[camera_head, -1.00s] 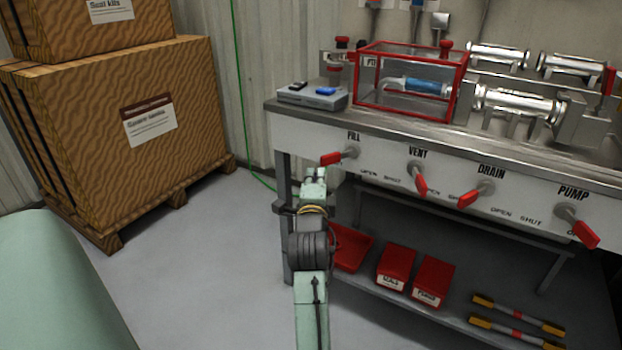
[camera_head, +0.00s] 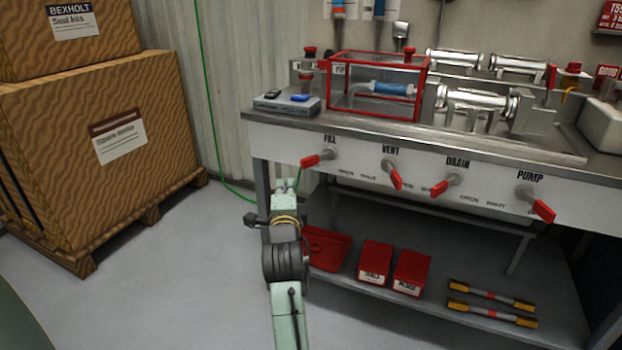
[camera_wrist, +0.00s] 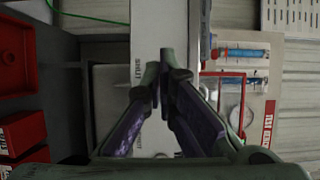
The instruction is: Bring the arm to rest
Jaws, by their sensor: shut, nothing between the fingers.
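My gripper (camera_head: 285,185) is at the end of my pale green arm, in front of the bench's left end, below and left of the FILL valve's red lever (camera_head: 311,161). In the wrist view my gripper (camera_wrist: 161,78) has its two dark fingers together, with nothing between them. The wrist view looks onto the bench front turned sideways, and the fingers cover part of its white panel (camera_wrist: 146,35). In the head view the fingertips are small, and whether they touch anything cannot be told there.
The bench (camera_head: 290,137) carries a red-framed clear box (camera_head: 375,88) and metal cylinders. VENT, DRAIN and PUMP levers stick out from its front. Red bins (camera_head: 375,263) and yellow-ended bars (camera_head: 492,294) lie on the lower shelf. A wooden crate (camera_head: 100,150) stands left. Floor between is clear.

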